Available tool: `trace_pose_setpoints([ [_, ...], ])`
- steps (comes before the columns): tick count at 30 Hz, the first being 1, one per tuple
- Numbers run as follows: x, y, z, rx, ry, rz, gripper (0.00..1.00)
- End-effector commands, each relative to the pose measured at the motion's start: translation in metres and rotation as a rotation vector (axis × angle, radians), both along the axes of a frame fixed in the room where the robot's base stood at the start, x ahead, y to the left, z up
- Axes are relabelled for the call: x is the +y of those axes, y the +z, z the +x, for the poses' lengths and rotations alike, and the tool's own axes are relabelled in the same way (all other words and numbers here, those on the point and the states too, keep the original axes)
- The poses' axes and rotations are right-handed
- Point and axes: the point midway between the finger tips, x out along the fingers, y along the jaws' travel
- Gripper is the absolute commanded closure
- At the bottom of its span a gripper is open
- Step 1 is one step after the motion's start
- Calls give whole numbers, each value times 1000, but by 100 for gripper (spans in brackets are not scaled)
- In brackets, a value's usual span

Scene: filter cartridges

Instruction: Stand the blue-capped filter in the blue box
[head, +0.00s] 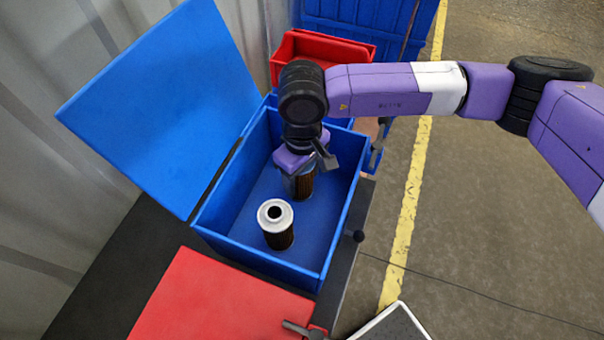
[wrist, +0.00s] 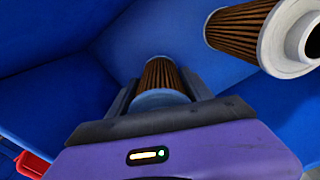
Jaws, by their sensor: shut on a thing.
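The blue box (head: 345,215) is open, with its lid (head: 165,105) tilted back to the left. My gripper (head: 302,168) is down inside the box, toward its back, and is shut on a filter. This held filter (head: 303,187) has brown pleats and is upright; the gripper hides its top in the head view. In the wrist view the held filter (wrist: 160,75) sits between the fingers, and its near end looks pale blue-grey. I cannot tell for sure whether its lower end touches the box floor.
A second filter with a pale grey-white cap (head: 275,212) stands in the box nearer the front; it also shows in the wrist view (wrist: 275,35). A red bin (head: 330,48) is behind the box. A red surface (head: 215,300) lies in front. Box floor is free between the walls and filters.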

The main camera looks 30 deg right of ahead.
Motion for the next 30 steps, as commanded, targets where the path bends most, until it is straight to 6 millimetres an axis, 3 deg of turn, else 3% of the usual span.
trace_pose_setpoints([
  [6,0,-4,0,-1,1,0,85],
  [7,0,-2,0,-1,0,0,35],
  [9,0,-2,0,0,0,0,22],
  [10,0,-2,0,0,0,0,19],
  [23,0,4,0,0,0,0,19],
  [30,-1,46,2,-6,2,-3,19],
])
